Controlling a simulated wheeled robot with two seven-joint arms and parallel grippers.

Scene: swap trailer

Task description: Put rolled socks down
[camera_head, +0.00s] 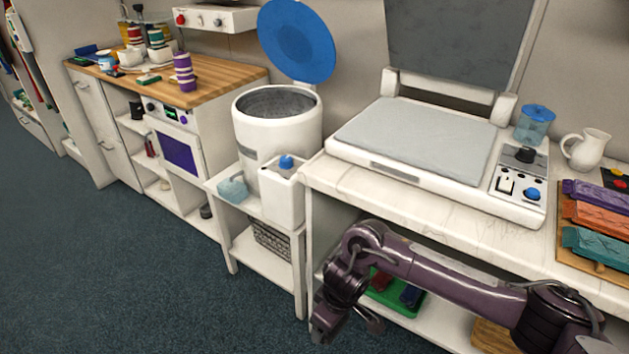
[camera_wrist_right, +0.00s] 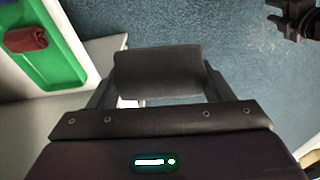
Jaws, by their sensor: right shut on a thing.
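My right arm comes in from the right in the head view, in front of the counter, with its gripper (camera_head: 370,320) low beside the shelf. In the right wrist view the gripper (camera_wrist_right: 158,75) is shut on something. The head view shows the green tray (camera_head: 405,308) with a red and a dark blue bundle.
A white counter (camera_head: 440,222) with a lidded flat machine (camera_head: 410,140) stands above the shelf. A white bin (camera_head: 275,135) and a small stand (camera_head: 268,262) are to the left. The blue floor (camera_head: 120,270) in front is open.

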